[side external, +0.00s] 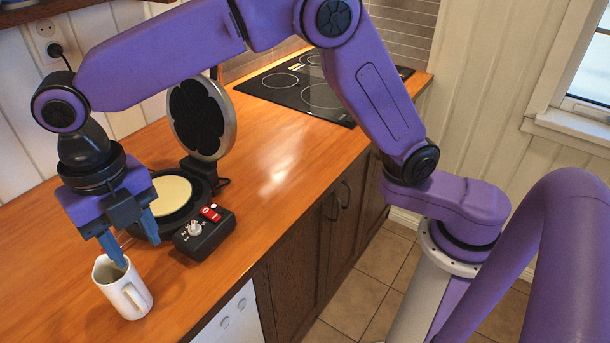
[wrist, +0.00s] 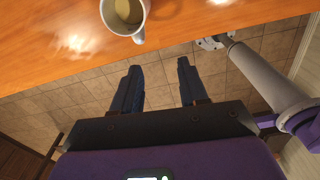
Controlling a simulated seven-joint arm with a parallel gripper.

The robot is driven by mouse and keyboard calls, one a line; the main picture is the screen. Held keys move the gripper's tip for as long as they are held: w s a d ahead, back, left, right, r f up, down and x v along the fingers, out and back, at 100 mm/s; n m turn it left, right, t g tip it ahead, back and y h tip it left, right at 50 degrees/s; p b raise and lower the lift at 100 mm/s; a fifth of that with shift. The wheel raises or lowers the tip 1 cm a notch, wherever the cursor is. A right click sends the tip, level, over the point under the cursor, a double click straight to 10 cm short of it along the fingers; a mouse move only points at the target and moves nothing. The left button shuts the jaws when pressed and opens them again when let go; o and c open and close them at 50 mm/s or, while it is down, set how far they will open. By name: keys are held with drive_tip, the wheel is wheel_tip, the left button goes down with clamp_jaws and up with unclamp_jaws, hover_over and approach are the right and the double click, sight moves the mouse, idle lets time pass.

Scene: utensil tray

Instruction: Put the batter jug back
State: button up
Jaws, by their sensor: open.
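The white batter jug (side external: 127,296) stands upright on the wooden counter near its front edge, left of the picture's middle in the side view. In the wrist view the jug (wrist: 113,22) is at the top, with its handle pointing down and some pale yellowish batter inside. My gripper (side external: 135,247) is open and empty, close above the jug in the side view. One blue finger overlaps the jug's rim there. In the wrist view the fingertips (wrist: 159,66) are apart from the jug, which lies beyond and to the left of them.
A waffle iron (side external: 173,196) stands open behind my gripper, with pale batter on its lower plate and its round lid raised. A control box (side external: 204,231) with a red switch sits in front of it. A black hob (side external: 305,88) is farther back. The counter (side external: 270,165) between is clear.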

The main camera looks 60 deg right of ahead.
drive_tip(key=s+d+f+m, duration=0.1)
drive_tip(key=s+d+m, duration=0.5)
drive_tip(key=d, duration=0.5)
drive_tip(key=s+d+f+m, duration=0.1)
drive_tip(key=s+d+m, duration=0.6)
drive_tip(key=d, duration=0.4)
drive_tip(key=s+d+f+m, duration=0.2)
drive_tip(key=s+d+m, duration=0.5)
drive_tip(key=d+m, duration=0.2)
drive_tip(key=d, duration=0.2)
drive_tip(key=shift+d, duration=0.3)
drive_tip(key=shift+r, duration=0.1)
